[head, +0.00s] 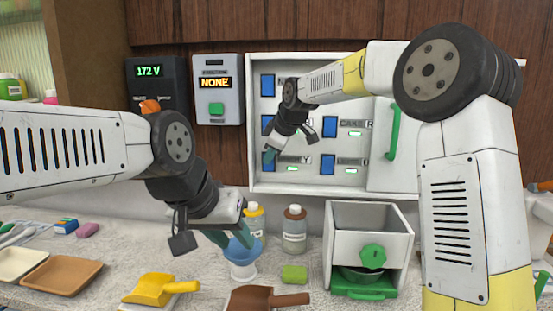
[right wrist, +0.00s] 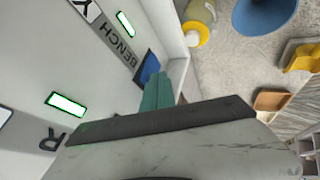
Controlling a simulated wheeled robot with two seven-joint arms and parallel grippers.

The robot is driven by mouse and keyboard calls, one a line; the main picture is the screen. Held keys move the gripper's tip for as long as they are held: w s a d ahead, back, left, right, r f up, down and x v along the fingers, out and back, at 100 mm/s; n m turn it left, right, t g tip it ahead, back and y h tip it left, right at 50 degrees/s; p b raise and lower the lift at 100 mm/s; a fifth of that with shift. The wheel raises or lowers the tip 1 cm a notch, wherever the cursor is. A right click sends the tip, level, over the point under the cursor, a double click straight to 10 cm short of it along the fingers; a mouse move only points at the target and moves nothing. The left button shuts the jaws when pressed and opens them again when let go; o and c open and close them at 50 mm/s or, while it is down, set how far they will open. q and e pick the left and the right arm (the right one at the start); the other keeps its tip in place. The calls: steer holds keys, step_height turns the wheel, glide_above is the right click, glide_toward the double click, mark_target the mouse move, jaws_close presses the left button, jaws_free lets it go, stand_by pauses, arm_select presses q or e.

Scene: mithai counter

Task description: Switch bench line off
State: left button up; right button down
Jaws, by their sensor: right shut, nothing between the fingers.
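A white panel (head: 340,190) on the wall carries several blue switches with labels and small lit indicators. The bottom-left blue switch (head: 267,165) is partly covered by my right gripper (head: 268,154). In the right wrist view this blue switch (right wrist: 149,68) sits beside a label reading BENCH (right wrist: 115,40), with a Y beyond it. A green-edged indicator (right wrist: 125,23) near the label is lit white. My right gripper's teal fingers (right wrist: 164,88) are shut and empty, close by the switch; contact cannot be told. My left gripper (head: 231,236) is open, above and in front of a blue funnel (head: 243,250).
A green handle (head: 393,132) stands out on the panel's right side. Bottles (head: 294,230), a yellow scoop (head: 152,289) and a white press box (head: 368,217) crowd the counter.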

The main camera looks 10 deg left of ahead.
stand_by(0.3)
steer(key=shift+w+g, duration=0.3)
steer(key=shift+w, duration=0.05)
steer(key=shift+r, duration=0.25)
steer(key=shift+r, duration=0.65)
steer(key=shift+s, duration=0.1)
